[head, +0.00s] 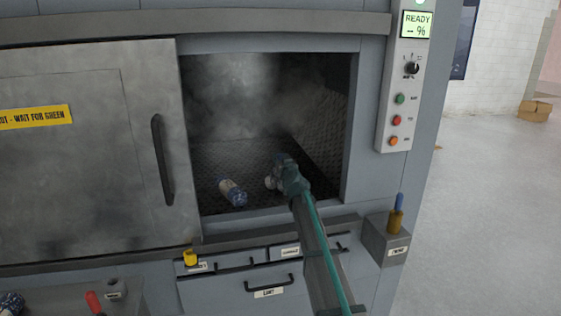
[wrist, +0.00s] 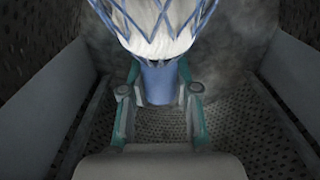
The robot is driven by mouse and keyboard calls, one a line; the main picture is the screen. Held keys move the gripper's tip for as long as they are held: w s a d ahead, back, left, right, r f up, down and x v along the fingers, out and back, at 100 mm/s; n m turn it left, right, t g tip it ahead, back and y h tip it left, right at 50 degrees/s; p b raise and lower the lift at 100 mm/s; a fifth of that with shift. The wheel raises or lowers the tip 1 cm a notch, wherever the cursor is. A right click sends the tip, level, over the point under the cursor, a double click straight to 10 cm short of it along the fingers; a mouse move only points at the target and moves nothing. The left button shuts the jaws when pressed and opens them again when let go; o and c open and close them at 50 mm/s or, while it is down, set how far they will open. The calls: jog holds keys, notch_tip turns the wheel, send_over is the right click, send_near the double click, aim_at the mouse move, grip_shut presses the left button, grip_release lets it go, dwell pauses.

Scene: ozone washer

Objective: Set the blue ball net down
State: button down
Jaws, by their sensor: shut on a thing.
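The blue ball net (wrist: 165,35) fills the top of the wrist view. It is a blue mesh with white contents and a narrow blue neck. My gripper (wrist: 159,92) is shut on this neck, one finger on each side. In the head view my gripper (head: 279,170) is inside the open washer chamber, above its perforated floor (head: 222,158). A small pale part of the held net (head: 270,183) shows beside the gripper; the rest is hidden. Whether the net touches the floor is unclear.
A second net bundle (head: 232,192), blue and cream, lies on the chamber floor left of my gripper. The chamber door (head: 85,150) is slid left. A control panel (head: 408,80) reads READY. Another bundle (head: 12,303) sits at the lower left. Some haze hangs in the chamber.

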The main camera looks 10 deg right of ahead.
jog(key=shift+f, duration=0.4)
jog(key=c, duration=0.9)
grip_release()
jog(key=shift+o, duration=0.2)
jog(key=shift+r, duration=0.15)
jog(key=shift+r, duration=0.15)
jog(key=s+d+b, duration=0.1)
jog(key=s+b, duration=0.1)
jog(key=s, duration=1)
